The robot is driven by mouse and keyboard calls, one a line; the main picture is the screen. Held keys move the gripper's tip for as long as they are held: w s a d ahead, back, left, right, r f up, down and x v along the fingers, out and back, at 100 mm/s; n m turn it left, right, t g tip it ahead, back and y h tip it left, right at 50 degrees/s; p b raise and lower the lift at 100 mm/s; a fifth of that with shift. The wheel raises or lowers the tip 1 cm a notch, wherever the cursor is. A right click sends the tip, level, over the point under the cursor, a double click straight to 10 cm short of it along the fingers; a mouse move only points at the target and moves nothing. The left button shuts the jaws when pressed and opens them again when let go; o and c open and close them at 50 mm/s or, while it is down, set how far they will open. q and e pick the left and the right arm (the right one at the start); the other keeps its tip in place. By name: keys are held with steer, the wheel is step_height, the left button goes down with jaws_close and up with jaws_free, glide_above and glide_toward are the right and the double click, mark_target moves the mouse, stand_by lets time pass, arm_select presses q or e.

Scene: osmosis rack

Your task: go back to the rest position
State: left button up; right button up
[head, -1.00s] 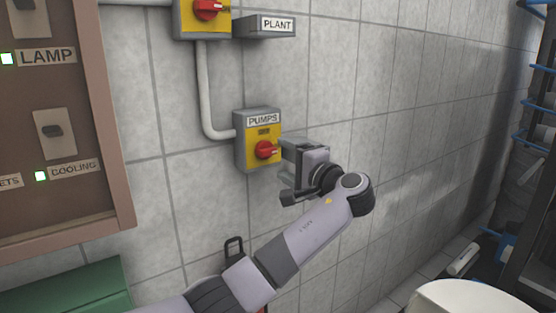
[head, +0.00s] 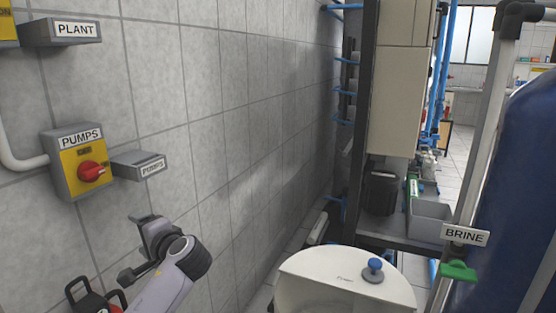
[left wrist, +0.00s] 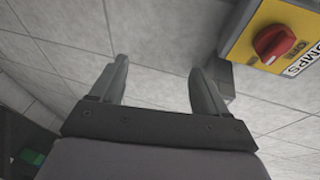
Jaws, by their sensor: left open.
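My left gripper (head: 150,230) is in the lower left of the head view, below and to the right of the yellow PUMPS switch box (head: 78,160) on the tiled wall. It is apart from the box and holds nothing. In the left wrist view its two fingers (left wrist: 160,85) are spread apart with only wall tiles between them. The red knob (head: 91,171) of the PUMPS box also shows in the left wrist view (left wrist: 274,42), at the upper right. My right gripper is not in view.
A grey labelled box (head: 140,165) juts from the wall beside the PUMPS box. A white rounded tank (head: 330,285) with a blue knob stands at lower centre. A dark rack (head: 362,120) and a blue tank (head: 515,190) stand at right. A BRINE label (head: 465,235) hangs nearby.

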arm_select(q)
steer(key=s+d+f+h, duration=0.2)
steer(key=s+f+h, duration=0.15)
steer(key=f, duration=0.45)
steer(key=s+d+f+h, duration=0.3)
steer(key=s+f, duration=0.2)
steer(key=f, duration=0.3)
steer(key=s+d+f+h, duration=0.2)
steer(key=s+f+h, duration=0.15)
steer(key=f, duration=0.45)
steer(key=s+d+f+n+h, duration=0.1)
steer(key=s+f+n+h, duration=0.1)
steer(key=s, duration=0.8)
steer(key=s+d+f+n+t+h, duration=0.1)
steer(key=s+d+f+n+h, duration=0.1)
steer(key=s, duration=0.8)
steer(key=shift+s+d+f+n, duration=0.2)
steer(key=shift+f+n, duration=0.2)
steer(key=shift+n, duration=0.2)
